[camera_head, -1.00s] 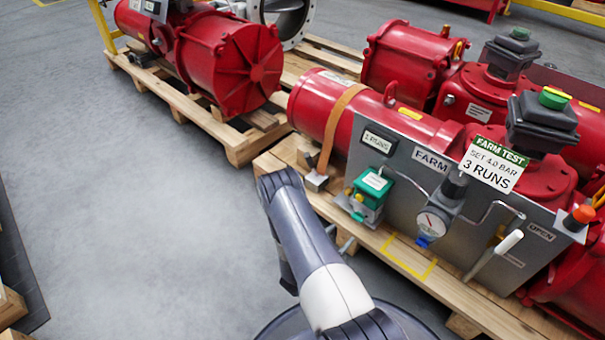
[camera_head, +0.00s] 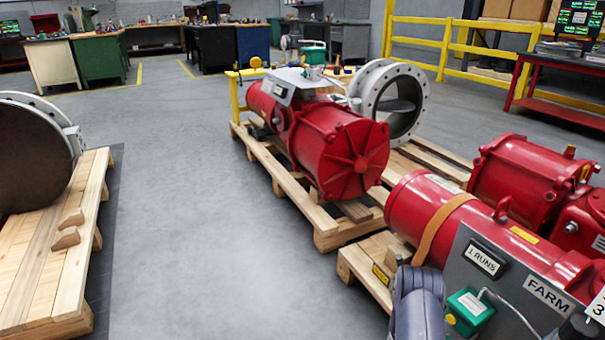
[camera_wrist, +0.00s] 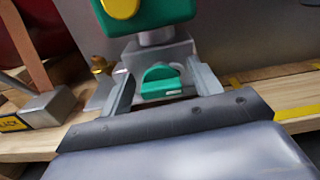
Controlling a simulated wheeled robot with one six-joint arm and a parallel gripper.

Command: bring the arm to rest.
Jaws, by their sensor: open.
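My gripper (camera_wrist: 163,82) shows in the wrist view with its two grey fingers spread apart. A green tab (camera_wrist: 160,76) on a silver block shows between the fingers; I cannot tell whether they touch it. Above it is a green box (camera_wrist: 175,14) with a yellow knob (camera_wrist: 121,7). In the head view, a green box (camera_head: 470,309) is on the grey panel (camera_head: 492,291) in front of the red actuator (camera_head: 425,205). My arm (camera_head: 417,305) rises from the bottom edge beside it; the gripper itself is hidden there.
The actuator rests on a wooden pallet (camera_head: 358,266). A second red actuator (camera_head: 340,150) lies on a pallet behind it. Another pallet (camera_head: 45,290) stands at left. Clear grey floor (camera_head: 185,230) lies between. Yellow railings (camera_head: 430,42) and workbenches are at the back.

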